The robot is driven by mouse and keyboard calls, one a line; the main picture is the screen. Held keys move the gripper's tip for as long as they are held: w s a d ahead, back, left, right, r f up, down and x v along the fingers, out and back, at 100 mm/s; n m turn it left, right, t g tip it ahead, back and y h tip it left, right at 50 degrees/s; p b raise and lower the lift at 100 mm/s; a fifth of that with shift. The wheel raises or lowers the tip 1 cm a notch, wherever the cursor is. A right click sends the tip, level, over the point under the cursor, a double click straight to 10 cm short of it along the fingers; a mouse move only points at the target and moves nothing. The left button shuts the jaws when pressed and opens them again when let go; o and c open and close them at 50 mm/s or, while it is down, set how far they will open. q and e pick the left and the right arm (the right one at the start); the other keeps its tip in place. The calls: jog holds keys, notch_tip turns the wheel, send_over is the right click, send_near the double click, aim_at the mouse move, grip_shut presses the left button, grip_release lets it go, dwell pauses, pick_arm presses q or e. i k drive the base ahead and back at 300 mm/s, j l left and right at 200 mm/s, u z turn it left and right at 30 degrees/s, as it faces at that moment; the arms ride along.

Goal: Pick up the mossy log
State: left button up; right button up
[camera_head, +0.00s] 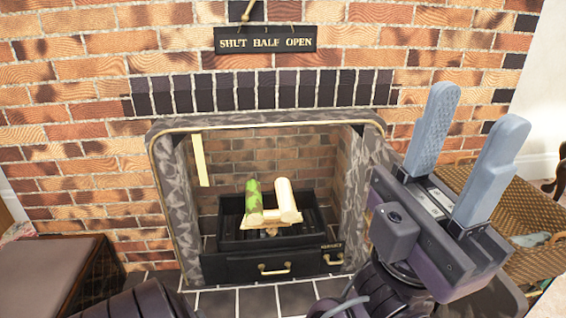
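The mossy log (254,203), pale with green moss on its upper part, rests tilted in the black fire grate (228,238) inside the fireplace. A bare pale log (287,200) leans just to its right, and pale wood pieces lie around their lower ends.
The grey stone surround (169,190) frames the fireplace opening, with brick wall around it. A black drawer front with brass handles (275,269) is below the grate. A wicker basket (530,222) stands at the right, and a brown-topped box (45,270) at the left.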

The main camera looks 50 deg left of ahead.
aim_at(254, 213)
jog(key=u, duration=1.9)
